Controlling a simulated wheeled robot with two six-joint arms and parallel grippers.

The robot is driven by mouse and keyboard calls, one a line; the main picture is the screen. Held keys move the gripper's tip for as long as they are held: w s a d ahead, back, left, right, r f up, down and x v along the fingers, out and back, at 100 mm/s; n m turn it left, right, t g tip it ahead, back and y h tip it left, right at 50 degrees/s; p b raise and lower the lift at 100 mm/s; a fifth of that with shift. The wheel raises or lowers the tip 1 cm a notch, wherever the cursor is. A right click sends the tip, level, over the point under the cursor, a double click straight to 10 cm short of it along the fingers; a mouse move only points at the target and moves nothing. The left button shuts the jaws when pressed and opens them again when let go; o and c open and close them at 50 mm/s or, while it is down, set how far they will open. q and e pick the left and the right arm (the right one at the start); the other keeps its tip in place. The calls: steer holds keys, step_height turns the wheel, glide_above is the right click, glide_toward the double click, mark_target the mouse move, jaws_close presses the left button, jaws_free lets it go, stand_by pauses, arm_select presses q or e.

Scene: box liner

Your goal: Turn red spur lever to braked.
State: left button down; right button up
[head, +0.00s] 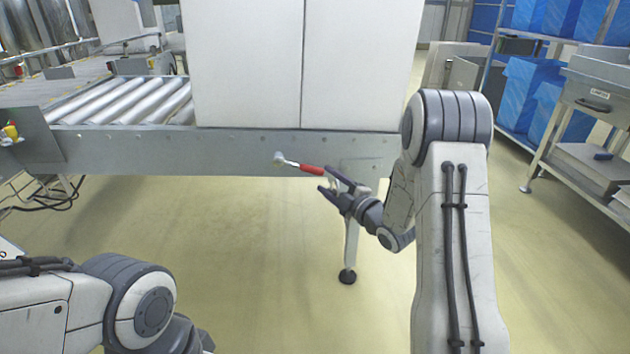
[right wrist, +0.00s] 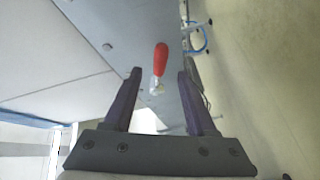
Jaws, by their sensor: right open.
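The red spur lever (head: 311,169) sticks out from the side rail of the conveyor, its metal arm running from a pivot at the left to a red grip at the right, tilted slightly down. In the right wrist view the lever's red grip (right wrist: 160,60) lies between the two finger lines, beyond the fingertips or level with them; I cannot tell the depth. My right gripper (head: 328,181) is open beside the end of the red grip, with nothing held. It also shows in the right wrist view (right wrist: 160,74). My left gripper is out of view; only my left arm shows.
The grey conveyor side rail (head: 230,152) runs behind the lever, with a large white cabinet (head: 300,60) above it. A conveyor leg (head: 351,240) stands below the right gripper. Shelves with blue-lined bins (head: 535,90) stand at the right. The floor in front is clear.

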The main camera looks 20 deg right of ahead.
mark_target(315, 172)
steer(key=b+x, duration=0.1)
steer(key=x, duration=0.3)
steer(key=shift+w+a+f, duration=0.1)
steer(key=shift+w+a, duration=0.05)
steer(key=shift+w, duration=0.05)
steer(key=shift+w+a+b, duration=0.15)
steer(key=shift+w+b, duration=0.2)
steer(key=shift+w, duration=0.35)
jaws_close()
stand_by(0.6)
